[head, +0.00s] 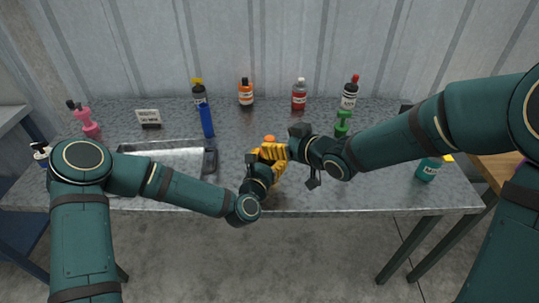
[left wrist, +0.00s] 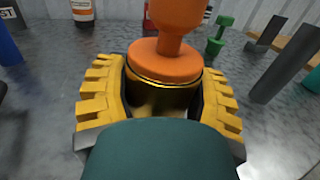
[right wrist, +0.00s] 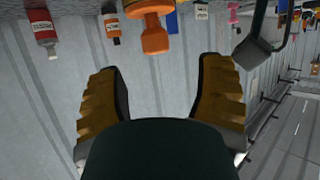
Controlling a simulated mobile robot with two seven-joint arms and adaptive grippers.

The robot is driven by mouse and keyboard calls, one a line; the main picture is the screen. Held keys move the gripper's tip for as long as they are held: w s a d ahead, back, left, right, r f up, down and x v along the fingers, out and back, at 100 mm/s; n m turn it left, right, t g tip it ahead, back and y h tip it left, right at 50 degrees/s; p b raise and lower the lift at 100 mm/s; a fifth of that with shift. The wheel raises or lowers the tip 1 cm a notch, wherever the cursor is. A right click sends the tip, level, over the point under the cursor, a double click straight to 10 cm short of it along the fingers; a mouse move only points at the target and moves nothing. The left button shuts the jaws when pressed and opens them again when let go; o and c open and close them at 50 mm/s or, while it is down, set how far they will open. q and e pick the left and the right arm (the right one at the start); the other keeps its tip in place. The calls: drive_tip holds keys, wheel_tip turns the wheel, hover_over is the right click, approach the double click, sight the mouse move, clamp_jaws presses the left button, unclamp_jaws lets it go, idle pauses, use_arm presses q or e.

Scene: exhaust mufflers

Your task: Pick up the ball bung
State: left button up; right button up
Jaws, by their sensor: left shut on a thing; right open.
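An orange bung (left wrist: 170,58), with a wide flange and a narrower neck, sits on a brass-coloured cylinder (left wrist: 165,98) in the left wrist view. I take it for the ball bung. My left gripper (left wrist: 160,92) is shut around the cylinder. In the head view the bung's orange top (head: 269,139) shows above the yellow fingers, where both grippers meet. My right gripper (head: 276,152) comes in from the right, close to the bung. In the right wrist view its fingers (right wrist: 162,95) are apart and empty, with the bung (right wrist: 155,36) beyond their tips.
A green dumbbell-shaped piece (head: 342,124) stands right of the grippers. Several bottles, including an orange one (head: 246,93) and a red one (head: 299,95), line the back. A metal tray (head: 165,145) and a blue cylinder (head: 206,121) are on the left.

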sight(272, 140)
drive_tip(key=shift+d+f+x, duration=0.1)
drive_tip(key=shift+f+x, duration=0.05)
drive_tip(key=shift+x, duration=1.25)
drive_tip(key=shift+d+f+x, duration=0.1)
drive_tip(key=shift+d+x, duration=0.05)
drive_tip(key=shift+x, duration=1.2)
clamp_jaws()
